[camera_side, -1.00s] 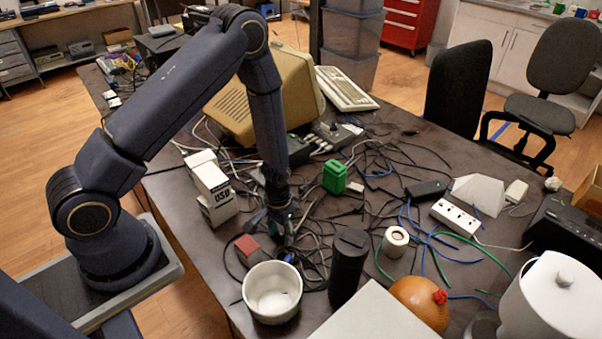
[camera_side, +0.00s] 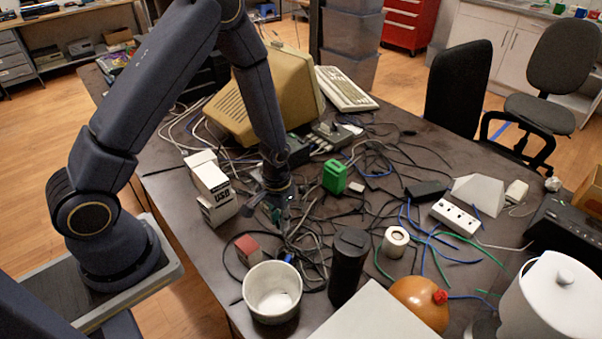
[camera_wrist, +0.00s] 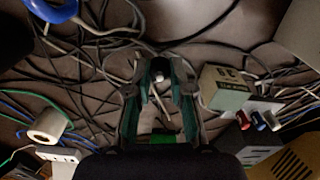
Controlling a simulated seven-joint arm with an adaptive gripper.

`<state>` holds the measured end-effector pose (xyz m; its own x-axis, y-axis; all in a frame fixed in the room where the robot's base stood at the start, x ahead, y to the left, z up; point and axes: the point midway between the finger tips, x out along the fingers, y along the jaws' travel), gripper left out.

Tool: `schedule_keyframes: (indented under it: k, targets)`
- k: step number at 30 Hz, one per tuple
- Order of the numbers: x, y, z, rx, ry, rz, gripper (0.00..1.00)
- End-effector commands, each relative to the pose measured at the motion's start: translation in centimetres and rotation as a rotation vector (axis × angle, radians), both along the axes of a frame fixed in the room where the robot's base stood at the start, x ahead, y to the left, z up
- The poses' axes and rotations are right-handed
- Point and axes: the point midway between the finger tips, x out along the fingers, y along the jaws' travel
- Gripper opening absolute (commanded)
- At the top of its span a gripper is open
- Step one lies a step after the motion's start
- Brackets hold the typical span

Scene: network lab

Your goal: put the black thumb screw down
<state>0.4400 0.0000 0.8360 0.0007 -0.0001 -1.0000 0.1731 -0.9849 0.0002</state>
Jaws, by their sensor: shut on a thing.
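My gripper (camera_side: 279,215) is above the cable-strewn table, behind the white bowl and the red box. In the wrist view my gripper (camera_wrist: 159,82) has its green-lined fingers close together around a small dark piece with a pale end, which I take to be the black thumb screw (camera_wrist: 158,75). The screw is too small and dark to make out in the side view, where the fingers hide it. The fingertips look a little above the cables; the exact gap is hard to tell.
Tangled cables cover the table below my gripper. Around it stand a white bowl (camera_side: 272,291), a red box (camera_side: 248,250), a black cylinder (camera_side: 348,265), white USB boxes (camera_side: 212,189) and a green block (camera_side: 335,176). A beige monitor (camera_side: 285,85) stands behind.

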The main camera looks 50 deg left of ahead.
Motion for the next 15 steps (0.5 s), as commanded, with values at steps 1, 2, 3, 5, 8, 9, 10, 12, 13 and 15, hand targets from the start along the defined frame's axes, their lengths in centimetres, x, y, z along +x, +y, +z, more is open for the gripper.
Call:
schedule_keyframes:
  k: [1,2,3,5,8,9,10,12,13,15]
  targets:
    - [0.2,0.0,1.2,0.0,-0.005,0.0,0.07]
    - [0.1,0.0,1.8,0.0,-0.005,0.0,0.07]
    - [0.1,0.0,2.4,0.0,-0.004,0.0,0.07]
    - [0.1,0.0,3.3,-0.001,-0.002,-0.006,0.07]
    - [-0.1,0.0,4.1,-0.001,0.0,-0.059,0.07]
    - [-0.7,0.0,4.2,-0.001,0.002,-0.098,0.07]
    - [-1.3,-0.1,4.2,-0.001,0.003,-0.135,0.07]
    - [-3.0,-0.2,4.8,-0.002,0.003,-0.24,0.07]
    - [-3.8,-0.2,5.2,-0.002,0.002,-0.29,0.07]
    - [-5.9,-0.2,6.2,-0.002,0.0,-0.404,0.07]
